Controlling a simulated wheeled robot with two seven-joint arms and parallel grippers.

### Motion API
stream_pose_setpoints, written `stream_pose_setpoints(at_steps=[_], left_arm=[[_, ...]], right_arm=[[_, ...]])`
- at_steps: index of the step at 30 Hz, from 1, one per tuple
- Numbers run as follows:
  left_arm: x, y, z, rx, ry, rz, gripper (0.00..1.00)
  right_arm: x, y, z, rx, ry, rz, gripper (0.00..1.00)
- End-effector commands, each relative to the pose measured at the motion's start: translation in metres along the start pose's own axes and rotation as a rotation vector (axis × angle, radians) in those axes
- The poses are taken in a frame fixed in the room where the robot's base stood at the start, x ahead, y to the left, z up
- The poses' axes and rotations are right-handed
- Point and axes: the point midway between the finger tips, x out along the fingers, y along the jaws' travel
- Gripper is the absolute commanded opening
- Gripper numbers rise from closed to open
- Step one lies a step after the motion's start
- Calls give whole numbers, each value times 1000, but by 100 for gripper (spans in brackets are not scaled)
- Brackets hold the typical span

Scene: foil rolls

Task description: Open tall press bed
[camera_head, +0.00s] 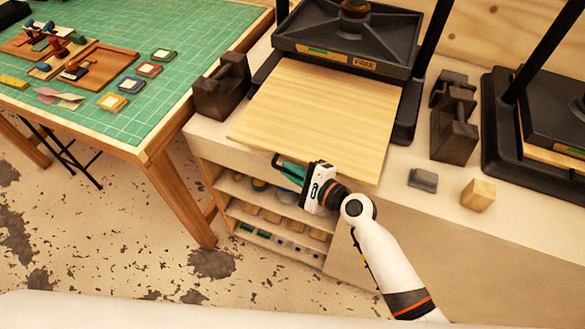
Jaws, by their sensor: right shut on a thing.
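The press (345,42) at the top centre has a dark plate with a small label reading "FREE". Its bed (318,115), a flat pale wooden board, extends from under the plate toward me over the counter's front edge. My right gripper (283,165) is at the bed's front edge, left of its middle, with the arm coming up from the bottom right. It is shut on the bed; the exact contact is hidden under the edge. My left gripper is not in view.
A second dark press (550,110) stands at the right. Dark weights (222,88) (455,125), a grey block (423,180) and a wooden block (478,195) are on the counter. Shelves (270,215) lie below the bed. A green-topped table (110,70) stands left; the floor between is clear.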

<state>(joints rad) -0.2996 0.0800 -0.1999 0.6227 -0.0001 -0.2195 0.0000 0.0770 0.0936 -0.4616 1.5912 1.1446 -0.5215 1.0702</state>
Motion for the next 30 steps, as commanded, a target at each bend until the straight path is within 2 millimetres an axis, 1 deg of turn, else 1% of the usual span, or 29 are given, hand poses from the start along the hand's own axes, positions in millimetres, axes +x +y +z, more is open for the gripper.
stream_pose_setpoints(at_steps=[2,3,5,6,7,15,19,23,30], left_arm=[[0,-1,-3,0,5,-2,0],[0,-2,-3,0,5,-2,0],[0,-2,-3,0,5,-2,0],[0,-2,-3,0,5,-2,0],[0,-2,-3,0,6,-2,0],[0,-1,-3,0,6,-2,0],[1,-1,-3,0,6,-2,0],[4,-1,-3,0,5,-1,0],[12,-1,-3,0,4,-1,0]], right_arm=[[0,-1,0,1,0,-3,0],[0,-1,1,2,0,-3,12],[0,-1,1,2,0,-3,22],[0,-1,1,2,0,-3,29],[0,-1,1,2,0,-2,33],[0,0,1,1,0,-1,33],[-9,-1,1,1,-1,-1,33],[-32,-2,1,0,-2,-2,33],[-83,-3,3,-1,-3,-3,33]])
